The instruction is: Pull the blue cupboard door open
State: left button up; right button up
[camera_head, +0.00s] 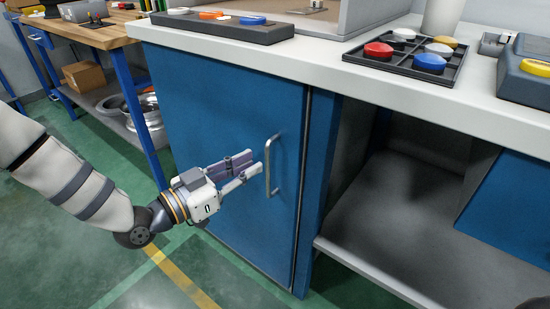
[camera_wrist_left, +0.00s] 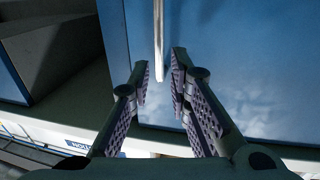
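The blue cupboard door (camera_head: 225,125) is shut, flush with the front of the white-topped workbench. Its vertical metal handle (camera_head: 272,165) is near the door's right edge. My left gripper (camera_head: 248,168) is in front of the door, with its fingers pointing at the handle from the left. In the left wrist view the fingers (camera_wrist_left: 161,66) are apart, and the handle (camera_wrist_left: 158,40) shows as a pale bar at the gap between their tips. I see no firm contact; how deep the handle sits between the fingers is hard to tell. My right gripper is not in view.
An open grey shelf bay (camera_head: 400,220) lies right of the door. The white worktop (camera_head: 320,50) carries a black tray (camera_head: 455,62) of coloured buttons and a button strip (camera_head: 220,28). A wooden bench (camera_head: 105,35) stands at the left. Green floor is free before the door.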

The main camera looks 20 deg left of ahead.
pick_arm(q)
jog(key=x, duration=0.5)
jog(key=shift+w+d+f+b, duration=0.1)
jog(key=shift+w+d+b, duration=0.1)
jog(key=shift+w+b, duration=0.15)
grip_shut()
